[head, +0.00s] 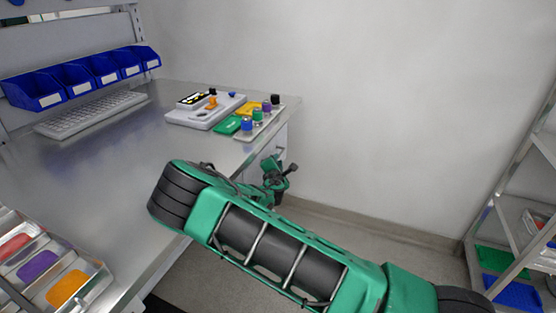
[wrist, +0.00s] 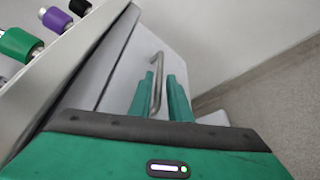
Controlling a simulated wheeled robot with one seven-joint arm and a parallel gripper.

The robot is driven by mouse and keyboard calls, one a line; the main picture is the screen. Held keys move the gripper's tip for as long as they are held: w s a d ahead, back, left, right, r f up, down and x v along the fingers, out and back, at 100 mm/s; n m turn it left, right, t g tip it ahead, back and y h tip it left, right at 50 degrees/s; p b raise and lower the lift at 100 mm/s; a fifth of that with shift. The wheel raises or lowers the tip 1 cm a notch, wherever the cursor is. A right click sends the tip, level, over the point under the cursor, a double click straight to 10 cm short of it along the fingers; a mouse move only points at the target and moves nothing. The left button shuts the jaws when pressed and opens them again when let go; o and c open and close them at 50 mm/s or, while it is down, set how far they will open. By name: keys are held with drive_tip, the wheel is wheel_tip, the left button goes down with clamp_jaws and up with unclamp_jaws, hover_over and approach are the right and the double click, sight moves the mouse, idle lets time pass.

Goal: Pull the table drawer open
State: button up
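The table drawer's pale front (wrist: 136,52) shows below the table edge in the wrist view. It looks flush, with no clear gap. Its metal bar handle (wrist: 157,72) stands out from the front. My gripper (wrist: 163,92) has its two green fingers apart, one on each side of the handle. The handle is nearer the left finger; I cannot tell if they touch. In the head view my gripper (head: 279,172) is beside the table's right end, and my arm hides most of the drawer.
Blue bins (head: 75,78) hang behind. A shelf rack (head: 520,235) stands at the right. Floor between table and wall is clear.

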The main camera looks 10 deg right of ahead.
drive_tip(key=shift+x, duration=2.25)
